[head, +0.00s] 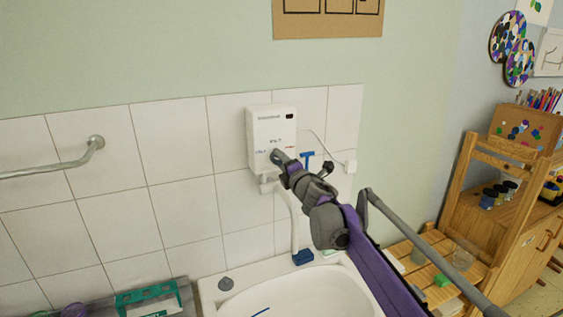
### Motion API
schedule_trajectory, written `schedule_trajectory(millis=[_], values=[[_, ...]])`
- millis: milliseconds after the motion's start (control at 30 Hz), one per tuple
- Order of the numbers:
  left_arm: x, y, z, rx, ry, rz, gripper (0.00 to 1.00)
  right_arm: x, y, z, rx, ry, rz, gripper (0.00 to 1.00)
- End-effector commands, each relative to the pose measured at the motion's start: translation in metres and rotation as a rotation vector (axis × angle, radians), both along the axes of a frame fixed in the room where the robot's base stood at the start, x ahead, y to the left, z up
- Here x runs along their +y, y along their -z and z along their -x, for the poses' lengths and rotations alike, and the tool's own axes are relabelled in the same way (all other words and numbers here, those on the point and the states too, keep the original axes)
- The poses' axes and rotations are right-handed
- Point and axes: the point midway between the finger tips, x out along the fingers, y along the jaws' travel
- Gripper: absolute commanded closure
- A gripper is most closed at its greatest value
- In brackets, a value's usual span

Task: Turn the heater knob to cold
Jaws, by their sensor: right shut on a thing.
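The heater (265,124) is a white box on the tiled wall above the sink. It has small coloured lettering on its lower front. My right gripper (277,156) reaches up from the lower right, with its tip against the lower front of the heater. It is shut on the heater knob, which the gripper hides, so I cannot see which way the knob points. My left gripper is not in the head view.
A white sink (290,290) lies below the heater, with a pipe (294,222) running down to it. A metal rail (60,165) is on the wall at left. A green rack (147,299) stands left of the sink. Wooden shelving (468,190) with art supplies stands at right.

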Motion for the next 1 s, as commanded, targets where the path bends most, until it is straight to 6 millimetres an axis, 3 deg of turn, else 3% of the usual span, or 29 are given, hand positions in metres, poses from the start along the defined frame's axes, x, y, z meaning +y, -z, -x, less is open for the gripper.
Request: schedule_trajectory(millis=[200,233,400,767,1000], values=[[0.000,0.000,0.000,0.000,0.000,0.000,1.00,0.000,0.000,0.000,-0.001,0.000,0.002,1.00],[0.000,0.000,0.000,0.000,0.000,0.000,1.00,0.000,0.000,0.000,-0.001,0.000,0.002,0.46],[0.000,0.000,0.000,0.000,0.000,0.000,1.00,0.000,0.000,0.000,0.000,0.000,0.001,0.18],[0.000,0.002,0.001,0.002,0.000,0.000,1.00,-0.002,0.001,0.004,0.001,0.000,0.000,0.18],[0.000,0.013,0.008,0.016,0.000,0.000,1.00,-0.016,0.003,0.039,0.003,0.001,-0.001,0.18]])
